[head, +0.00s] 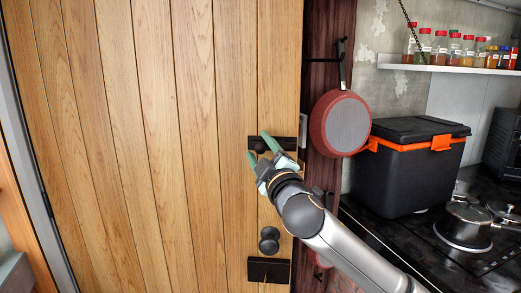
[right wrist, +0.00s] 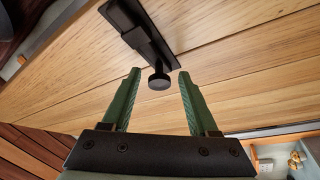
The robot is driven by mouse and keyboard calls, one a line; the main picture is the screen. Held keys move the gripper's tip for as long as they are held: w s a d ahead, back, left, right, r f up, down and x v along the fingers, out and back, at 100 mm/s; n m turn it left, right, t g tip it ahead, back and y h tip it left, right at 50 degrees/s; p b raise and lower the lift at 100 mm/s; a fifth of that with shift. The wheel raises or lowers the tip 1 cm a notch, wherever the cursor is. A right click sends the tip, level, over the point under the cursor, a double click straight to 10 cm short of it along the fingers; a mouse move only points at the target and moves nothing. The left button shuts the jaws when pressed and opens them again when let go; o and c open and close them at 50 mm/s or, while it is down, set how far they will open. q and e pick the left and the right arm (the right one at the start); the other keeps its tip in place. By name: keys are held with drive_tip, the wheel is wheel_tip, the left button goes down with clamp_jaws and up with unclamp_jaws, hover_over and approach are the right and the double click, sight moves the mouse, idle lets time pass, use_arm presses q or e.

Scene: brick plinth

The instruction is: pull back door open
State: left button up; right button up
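The back door (head: 150,130) is a tall panel of light wooden planks and looks shut. Near its right edge are a black latch plate (head: 285,143), a round black knob (head: 269,240) lower down and another black plate (head: 268,270). My right gripper (head: 259,146) is in front of the upper latch and partly hides it. In the right wrist view the green fingers (right wrist: 158,82) are spread open. A small black knob (right wrist: 158,80) on a black plate (right wrist: 140,32) lies between and just beyond the fingertips, with no visible grip on it. My left gripper is not in view.
A red pan (head: 341,122) hangs from a hook on the dark post right of the door. A black cooler box (head: 408,170) with orange latches and steel pots (head: 466,222) stand on the counter. Spice jars (head: 440,48) line a shelf above.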

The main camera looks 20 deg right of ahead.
drive_tip(key=b+v, duration=0.2)
drive_tip(key=v, duration=1)
drive_tip(key=shift+s+b, duration=0.25)
drive_tip(key=shift+b, duration=0.05)
